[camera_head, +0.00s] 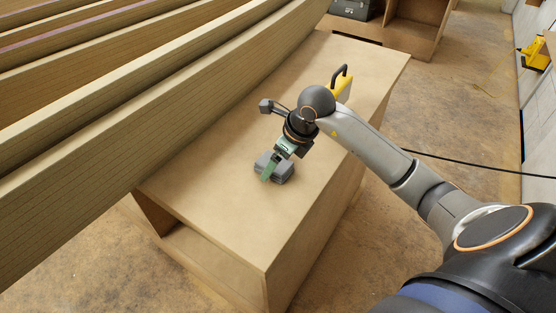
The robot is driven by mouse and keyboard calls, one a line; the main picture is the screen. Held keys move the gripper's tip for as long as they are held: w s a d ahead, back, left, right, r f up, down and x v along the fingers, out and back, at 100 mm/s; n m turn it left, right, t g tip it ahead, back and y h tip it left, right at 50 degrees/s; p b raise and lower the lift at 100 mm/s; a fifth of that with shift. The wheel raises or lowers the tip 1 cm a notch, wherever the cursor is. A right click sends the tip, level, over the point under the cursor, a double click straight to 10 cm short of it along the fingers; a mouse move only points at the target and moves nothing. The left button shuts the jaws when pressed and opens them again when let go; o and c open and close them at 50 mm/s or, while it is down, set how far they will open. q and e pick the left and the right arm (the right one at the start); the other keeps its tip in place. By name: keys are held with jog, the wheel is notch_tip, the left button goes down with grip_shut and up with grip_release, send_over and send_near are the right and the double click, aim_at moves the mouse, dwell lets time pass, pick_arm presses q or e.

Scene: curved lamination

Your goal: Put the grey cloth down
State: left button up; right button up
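The grey cloth (283,174) is a small folded bundle at the middle of the wooden bench top (225,185). It is on or just above the surface; I cannot tell which. My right gripper (269,170) comes in from the right and points down at the cloth. One green finger shows against the near side of the cloth, and the other finger is hidden. I cannot see whether the fingers are closed on it. My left gripper is not in view.
Long laminated timber beams (150,120) run along the bench's left side. A yellow tool with a dark handle (343,86) stands on the bench behind my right wrist. The near part of the bench top is clear. A black cable (480,165) runs across at right.

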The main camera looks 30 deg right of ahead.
jog(key=v, duration=1.2)
jog(key=shift+s, duration=0.1)
